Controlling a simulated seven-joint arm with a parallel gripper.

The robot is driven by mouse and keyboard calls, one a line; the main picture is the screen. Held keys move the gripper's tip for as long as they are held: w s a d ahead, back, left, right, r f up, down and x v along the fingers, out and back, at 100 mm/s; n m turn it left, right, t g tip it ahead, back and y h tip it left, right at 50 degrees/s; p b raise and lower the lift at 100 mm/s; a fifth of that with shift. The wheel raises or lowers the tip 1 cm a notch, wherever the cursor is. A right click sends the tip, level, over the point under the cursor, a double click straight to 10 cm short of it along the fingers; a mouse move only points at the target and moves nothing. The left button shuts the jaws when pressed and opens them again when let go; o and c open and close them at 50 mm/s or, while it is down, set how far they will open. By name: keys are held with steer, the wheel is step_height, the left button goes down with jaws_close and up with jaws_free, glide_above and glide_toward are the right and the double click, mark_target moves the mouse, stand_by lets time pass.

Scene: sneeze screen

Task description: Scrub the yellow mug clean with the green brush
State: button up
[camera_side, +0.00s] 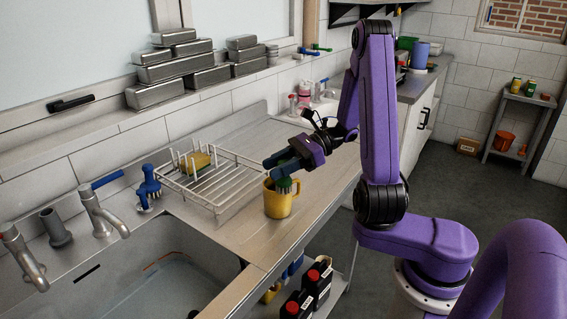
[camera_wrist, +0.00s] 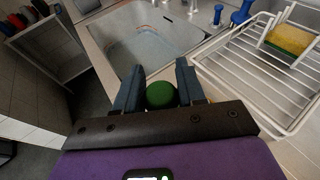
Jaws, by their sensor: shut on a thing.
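The yellow mug (camera_side: 279,203) stands upright on the steel counter, right of the wire dish rack, in the side view. My gripper (camera_side: 276,163) is just above the mug and shut on the green brush (camera_side: 285,185). The brush's lower end shows at the mug's mouth; how deep it sits inside is hard to tell. In the wrist view the brush's round green top (camera_wrist: 161,95) sits between the two dark fingers.
The white wire dish rack (camera_side: 228,207) holds a yellow-green sponge (camera_side: 196,162). A blue brush (camera_side: 149,181) stands between rack and tap (camera_side: 100,212). The sink (camera_side: 150,275) lies at the front left. Dark bottles with red caps (camera_side: 318,277) stand below the counter.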

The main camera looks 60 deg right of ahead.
mark_target(287, 160)
steer(key=shift+s+d, duration=0.15)
steer(key=shift+d, duration=0.7)
steer(key=shift+s+d, duration=0.1)
steer(key=shift+d, duration=0.75)
step_height(287, 160, up, 8)
stand_by(2.4)
steer(key=shift+a, duration=0.1)
stand_by(0.4)
